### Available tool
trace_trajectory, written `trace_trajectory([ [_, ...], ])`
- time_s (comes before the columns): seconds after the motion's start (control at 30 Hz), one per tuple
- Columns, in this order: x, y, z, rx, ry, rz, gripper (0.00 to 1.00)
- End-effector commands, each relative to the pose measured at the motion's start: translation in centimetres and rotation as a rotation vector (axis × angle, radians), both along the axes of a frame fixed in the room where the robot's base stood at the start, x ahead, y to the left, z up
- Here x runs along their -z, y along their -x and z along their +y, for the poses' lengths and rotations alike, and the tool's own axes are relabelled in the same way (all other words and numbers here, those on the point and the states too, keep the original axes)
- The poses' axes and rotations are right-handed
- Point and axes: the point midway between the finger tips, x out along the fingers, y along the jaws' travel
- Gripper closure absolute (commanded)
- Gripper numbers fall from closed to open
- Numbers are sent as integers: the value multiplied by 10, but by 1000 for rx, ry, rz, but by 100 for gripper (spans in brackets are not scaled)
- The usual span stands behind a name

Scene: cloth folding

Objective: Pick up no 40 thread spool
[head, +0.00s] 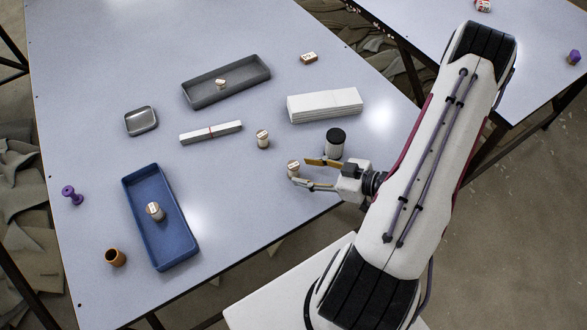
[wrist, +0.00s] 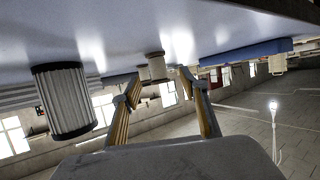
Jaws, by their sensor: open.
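Several pale thread spools with small printed labels are on the table; I cannot read which one is no 40. One spool (head: 293,168) stands right at my gripper's fingertips, and a spool shows between the fingers in the wrist view (wrist: 157,67). My gripper (head: 300,172) is low over the table's front right part, fingers spread, with no visible grip on the spool. Its fingertips also show in the wrist view (wrist: 157,84). Another spool (head: 262,138) stands farther back left. One spool (head: 155,211) is in the blue tray, and one (head: 221,83) is in the grey tray.
The table between spool and blue tray is clear.

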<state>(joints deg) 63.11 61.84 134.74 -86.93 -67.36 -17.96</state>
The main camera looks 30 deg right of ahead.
Motion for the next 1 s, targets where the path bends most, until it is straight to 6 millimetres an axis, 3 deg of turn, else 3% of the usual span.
trace_trajectory([
  [0.5, 16, -34, 18, -3, 0, 0, 56],
  [1.0, 17, -38, 20, -1, 0, 0, 56],
])
